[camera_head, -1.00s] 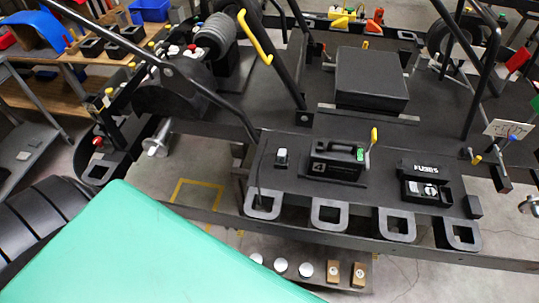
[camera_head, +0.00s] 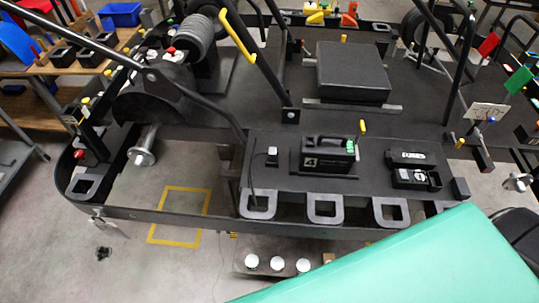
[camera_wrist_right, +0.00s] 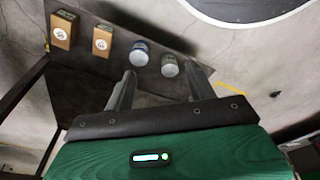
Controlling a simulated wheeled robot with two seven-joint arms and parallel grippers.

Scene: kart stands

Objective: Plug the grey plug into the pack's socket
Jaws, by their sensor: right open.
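The pack appears to be the black box with a handle and a 4 on its side (camera_head: 325,156), upright on the black deck plate of the kart. It has green marks and a yellow lever at its right end. A small light-grey piece (camera_head: 272,155) stands on the plate just left of the pack; it may be the grey plug, but it is too small to tell. I cannot make out the socket. My right gripper (camera_wrist_right: 160,82) is open and empty in the right wrist view, facing the low shelf and floor, with neither pack nor plug in sight. My left gripper is not in view.
A black fuse box (camera_head: 414,171) sits right of the pack. Grey loops (camera_head: 325,209) line the deck's front edge. Below is a low shelf (camera_wrist_right: 160,22) with jars (camera_wrist_right: 140,53) and wooden blocks (camera_wrist_right: 103,40). A black bar rises left of the pack. A large green surface covers the lower right.

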